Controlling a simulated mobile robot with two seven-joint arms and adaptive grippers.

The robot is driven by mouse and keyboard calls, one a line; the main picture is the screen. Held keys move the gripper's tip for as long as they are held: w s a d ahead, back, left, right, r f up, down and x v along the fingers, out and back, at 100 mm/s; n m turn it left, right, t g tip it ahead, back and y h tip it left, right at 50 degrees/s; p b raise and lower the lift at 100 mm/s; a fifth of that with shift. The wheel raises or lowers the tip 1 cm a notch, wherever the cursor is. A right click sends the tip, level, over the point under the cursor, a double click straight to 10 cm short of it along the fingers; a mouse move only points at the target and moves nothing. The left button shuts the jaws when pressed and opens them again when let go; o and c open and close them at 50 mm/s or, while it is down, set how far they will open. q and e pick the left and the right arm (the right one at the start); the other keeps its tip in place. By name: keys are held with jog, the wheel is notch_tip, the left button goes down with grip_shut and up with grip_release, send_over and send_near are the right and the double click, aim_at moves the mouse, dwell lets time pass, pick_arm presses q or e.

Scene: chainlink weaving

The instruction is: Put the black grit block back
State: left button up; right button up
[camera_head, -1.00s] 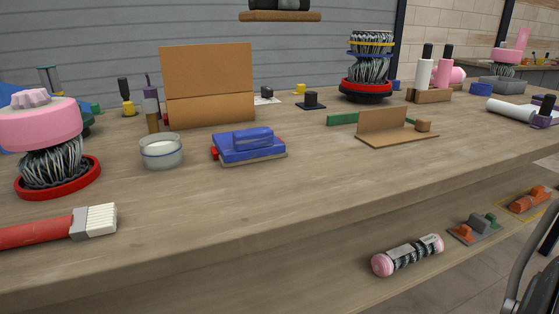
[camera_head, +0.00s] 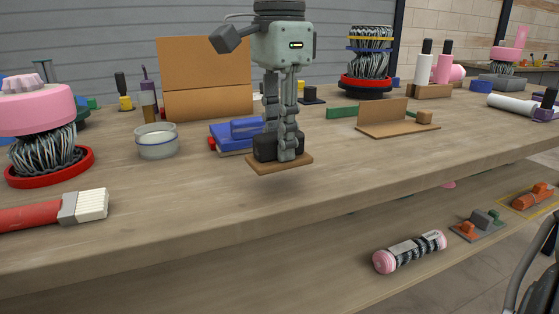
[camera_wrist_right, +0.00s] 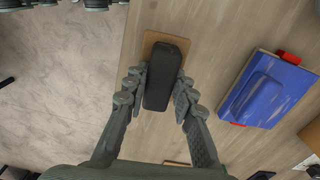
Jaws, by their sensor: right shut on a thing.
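The black grit block (camera_head: 264,147), on a thin brown base (camera_head: 280,166), is in my right gripper (camera_head: 281,148) near the front of the bench in the head view. In the right wrist view the black block (camera_wrist_right: 166,72) sits between the two fingers of the gripper (camera_wrist_right: 161,84), and its brown base (camera_wrist_right: 149,40) shows at the far end. The base is level and low over the wood; I cannot tell whether it touches. A blue block (camera_head: 228,134) lies just behind, partly hidden by the gripper. My left gripper is not in view.
The workbench (camera_head: 200,210) is clear in front and to the right. A brown angled stand (camera_head: 383,116) is to the right.

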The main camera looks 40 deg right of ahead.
jog(key=shift+f, duration=1.85)
jog(key=shift+f, duration=0.15)
jog(key=o, duration=1)
jog(key=shift+f, duration=0.1)
jog(key=r, duration=0.8)
jog(key=shift+s+d, duration=0.1)
jog(key=shift+s, duration=0.1)
jog(key=shift+f, duration=0.1)
